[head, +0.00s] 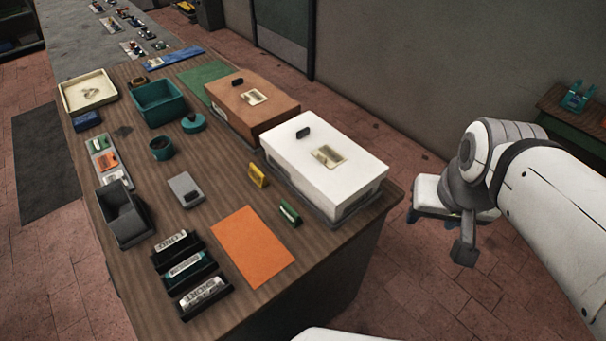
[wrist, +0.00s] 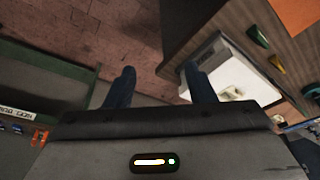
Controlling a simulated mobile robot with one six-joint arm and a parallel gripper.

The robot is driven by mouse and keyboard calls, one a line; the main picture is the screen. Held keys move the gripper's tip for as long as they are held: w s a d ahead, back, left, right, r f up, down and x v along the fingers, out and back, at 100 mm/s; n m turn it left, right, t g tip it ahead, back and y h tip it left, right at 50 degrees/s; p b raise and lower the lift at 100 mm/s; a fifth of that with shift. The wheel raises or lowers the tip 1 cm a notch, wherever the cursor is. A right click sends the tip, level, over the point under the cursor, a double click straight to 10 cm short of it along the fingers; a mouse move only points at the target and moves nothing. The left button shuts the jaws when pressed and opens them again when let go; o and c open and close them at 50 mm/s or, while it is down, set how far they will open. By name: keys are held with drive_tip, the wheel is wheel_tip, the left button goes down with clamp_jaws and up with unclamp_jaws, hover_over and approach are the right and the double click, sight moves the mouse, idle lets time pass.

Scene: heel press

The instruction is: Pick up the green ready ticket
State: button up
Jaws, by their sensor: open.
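The green ready ticket (head: 290,214) is a small green block with a pale face. It stands on the wooden table between the orange sheet and the white box; it also shows in the wrist view (wrist: 257,37) at the upper right. My gripper (head: 447,218) is off the table's right side, over the brick floor and well apart from the ticket. In the wrist view its two dark blue fingers (wrist: 162,86) are spread with nothing between them.
A yellow ticket (head: 258,176) stands just behind the green one. The white box (head: 325,170) rises close to the right, with a brown box (head: 240,107) beyond. The orange sheet (head: 253,246) lies flat at left. Black racks (head: 190,274) with labelled blocks stand farther left.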

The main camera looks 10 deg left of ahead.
drive_tip(key=o, duration=0.6)
drive_tip(key=w+a+f+m+g, duration=0.1)
drive_tip(key=w+a+f+m, duration=0.1)
drive_tip(key=w+a, duration=0.6)
drive_tip(key=shift+a+f+m+y, duration=0.3)
drive_tip(key=shift+a+f+m, duration=0.15)
drive_tip(key=shift+a, duration=0.15)
drive_tip(key=shift+o, duration=1.2)
drive_tip(key=w+a+f+m, duration=0.1)
drive_tip(key=w+a+f, duration=0.1)
drive_tip(key=a, duration=0.3)
drive_tip(key=w+a+f+m+g, duration=0.1)
drive_tip(key=w+a+f, duration=0.1)
drive_tip(key=a, duration=0.3)
drive_tip(key=shift+w+f+g+b, duration=0.25)
drive_tip(key=shift+f+b, duration=0.2)
drive_tip(key=shift+f, duration=0.4)
drive_tip(key=m, duration=0.3)
hover_over(290, 207)
drive_tip(key=shift+g, duration=0.45)
drive_tip(key=f, duration=0.6)
drive_tip(key=shift+s+a+f, duration=0.25)
drive_tip(key=shift+s+f, duration=0.05)
drive_tip(key=shift+f, duration=0.05)
drive_tip(key=shift+w+d+f+p, duration=0.15)
drive_tip(key=shift+f+p, duration=0.35)
drive_tip(key=shift+f, duration=1.35)
drive_tip(key=shift+w+d+f+p, duration=0.15)
drive_tip(key=shift+f+p, duration=0.3)
drive_tip(key=shift+f, duration=1.4)
